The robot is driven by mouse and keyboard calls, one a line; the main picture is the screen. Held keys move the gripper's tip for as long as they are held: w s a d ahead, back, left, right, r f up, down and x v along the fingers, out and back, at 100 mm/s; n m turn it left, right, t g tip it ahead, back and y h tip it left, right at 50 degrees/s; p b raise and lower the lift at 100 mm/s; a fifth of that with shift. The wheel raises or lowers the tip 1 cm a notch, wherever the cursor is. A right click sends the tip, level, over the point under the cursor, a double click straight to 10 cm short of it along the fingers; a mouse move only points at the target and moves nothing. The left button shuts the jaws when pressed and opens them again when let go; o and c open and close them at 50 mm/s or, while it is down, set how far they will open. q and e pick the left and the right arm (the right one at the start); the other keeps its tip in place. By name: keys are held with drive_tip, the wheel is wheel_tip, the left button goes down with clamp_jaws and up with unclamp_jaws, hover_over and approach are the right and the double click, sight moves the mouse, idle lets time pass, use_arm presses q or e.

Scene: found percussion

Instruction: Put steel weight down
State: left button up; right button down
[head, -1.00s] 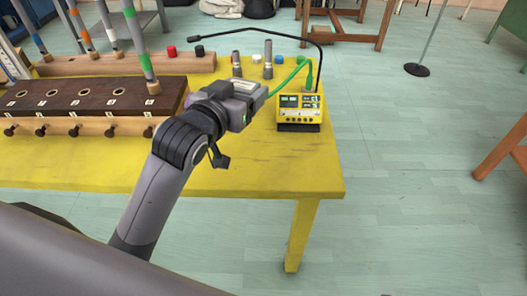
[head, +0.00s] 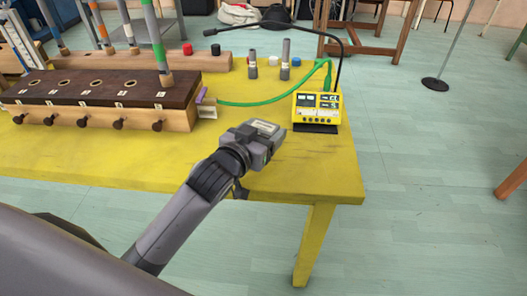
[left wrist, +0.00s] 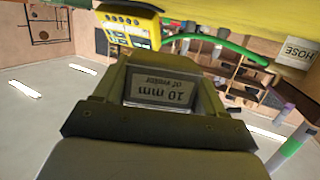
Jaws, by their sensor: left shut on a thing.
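My left gripper (head: 274,134) is over the yellow table's (head: 330,185) right part, nearer than the yellow meter box and left of it. My right gripper is not in view.
The yellow meter box (head: 317,108) has a green hose (head: 262,103) and a black gooseneck (head: 290,27). Two grey cylinders (head: 285,60) stand behind. A dark board with pegs (head: 100,88) is at left. Bare tabletop lies around my gripper.

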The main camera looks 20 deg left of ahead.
use_arm(q)
drive_tip(key=shift+f+b, duration=0.55)
drive_tip(key=shift+f, duration=1.9)
drive_tip(key=o, duration=1.3)
drive_tip(key=shift+f, duration=0.15)
drive_tip(key=shift+r, duration=0.2)
drive_tip(key=p+v, duration=0.1)
drive_tip(key=v, duration=1.1)
drive_tip(key=shift+f, duration=0.2)
